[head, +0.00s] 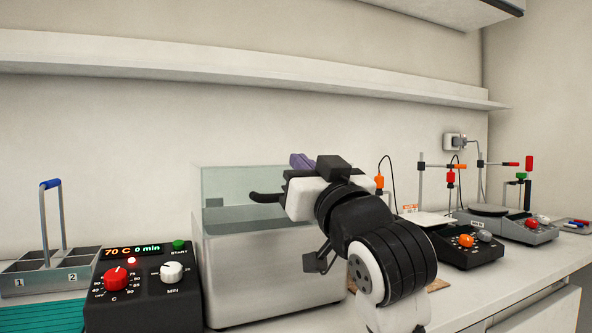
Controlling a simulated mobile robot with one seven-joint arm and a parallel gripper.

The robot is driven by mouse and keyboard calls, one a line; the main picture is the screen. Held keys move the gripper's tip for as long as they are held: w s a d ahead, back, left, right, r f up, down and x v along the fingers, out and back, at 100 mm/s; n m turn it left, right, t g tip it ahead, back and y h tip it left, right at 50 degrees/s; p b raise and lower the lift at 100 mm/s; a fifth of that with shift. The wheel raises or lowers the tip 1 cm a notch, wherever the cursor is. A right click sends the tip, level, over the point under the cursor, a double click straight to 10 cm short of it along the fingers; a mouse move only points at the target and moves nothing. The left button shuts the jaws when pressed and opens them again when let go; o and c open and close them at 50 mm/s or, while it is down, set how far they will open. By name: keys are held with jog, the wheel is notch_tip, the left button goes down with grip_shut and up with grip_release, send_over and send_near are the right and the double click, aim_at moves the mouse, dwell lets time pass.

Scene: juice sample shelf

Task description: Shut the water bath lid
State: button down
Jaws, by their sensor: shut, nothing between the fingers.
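The water bath is a pale tank (262,275) in the middle of the head view, behind a black control box (145,301) reading 70 C and 0 min. A clear greenish panel, seemingly the lid (222,180), stands upright at the back of the tank, so the bath looks open. My gripper (262,197) is over the tank, in front of the panel, its dark fingers shut and pointing left. I cannot tell whether it touches the panel. My arm hides the tank's right side. A purple thing (301,160) shows partly behind my gripper; I cannot tell what it is.
A grey rack (50,276) with a blue handle stands at the left, by a teal ribbed mat (42,316). Right of my arm are a black stirrer (467,248) and a grey one (510,228) with stands. A long shelf (250,72) runs above.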

jog(key=shift+t+y, duration=0.3)
jog(key=shift+t, duration=0.5)
jog(key=shift+s+d+f+b, duration=0.1)
jog(key=shift+s+f+b, duration=0.1)
jog(key=shift+f+b, duration=0.5)
jog(key=shift+s+d+f+b, duration=0.1)
jog(key=shift+s+f+b, duration=0.15)
jog(key=shift+f+b, duration=0.45)
jog(key=shift+s+f+b, duration=0.2)
jog(key=shift+f+b, duration=0.2)
jog(key=shift+f, duration=0.55)
jog(key=shift+f, duration=0.1)
